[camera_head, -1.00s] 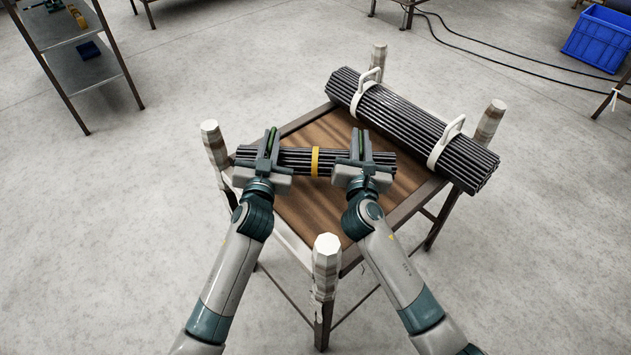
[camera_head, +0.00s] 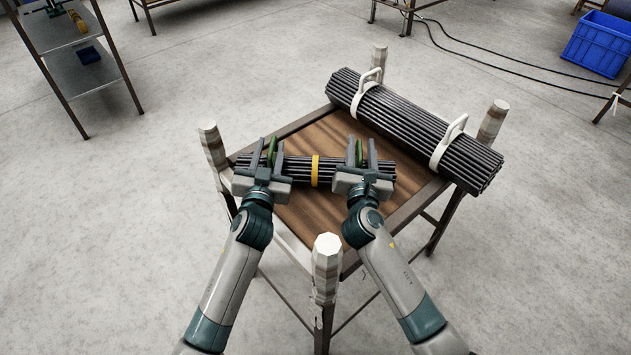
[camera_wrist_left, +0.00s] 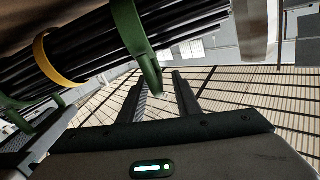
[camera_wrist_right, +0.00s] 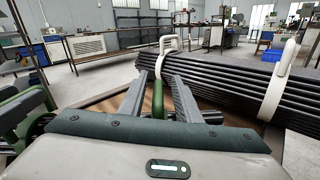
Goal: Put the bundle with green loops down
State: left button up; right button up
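The bundle with green loops (camera_head: 328,172) is a set of dark rods with a yellow band (camera_head: 316,170) in the middle. It appears to lie on the brown table top (camera_head: 315,210), near its left side. My left gripper (camera_head: 267,152) is open, its fingers apart around the left green loop (camera_head: 272,150); the loop also shows in the left wrist view (camera_wrist_left: 135,45). My right gripper (camera_head: 362,152) is open around the right green loop (camera_head: 359,152). In the right wrist view this loop (camera_wrist_right: 158,98) stands between the fingers with gaps on both sides.
A larger rod bundle with white loops (camera_head: 410,125) lies across the table's far right side. White-topped corner posts (camera_head: 327,262) rise at the table corners. A shelf (camera_head: 80,70) stands at the far left, and a blue crate (camera_head: 597,42) at the far right.

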aim_at(361, 162)
pick_arm(q)
jog(key=shift+d, duration=0.1)
jog(key=shift+s, duration=0.15)
pick_arm(e)
jog(key=shift+f, duration=0.1)
pick_arm(q)
jog(key=s+a, duration=0.1)
jog(key=s, duration=1)
jog(key=shift+s, duration=0.35)
pick_arm(e)
jog(key=shift+a, duration=0.1)
pick_arm(q)
jog(key=shift+a, duration=0.1)
pick_arm(e)
jog(key=shift+s, duration=0.1)
jog(key=shift+s+a, duration=0.15)
jog(key=shift+s, duration=1.7)
jog(key=shift+s+a, duration=0.15)
jog(key=shift+s, duration=1.65)
pick_arm(q)
jog(key=shift+r, duration=0.1)
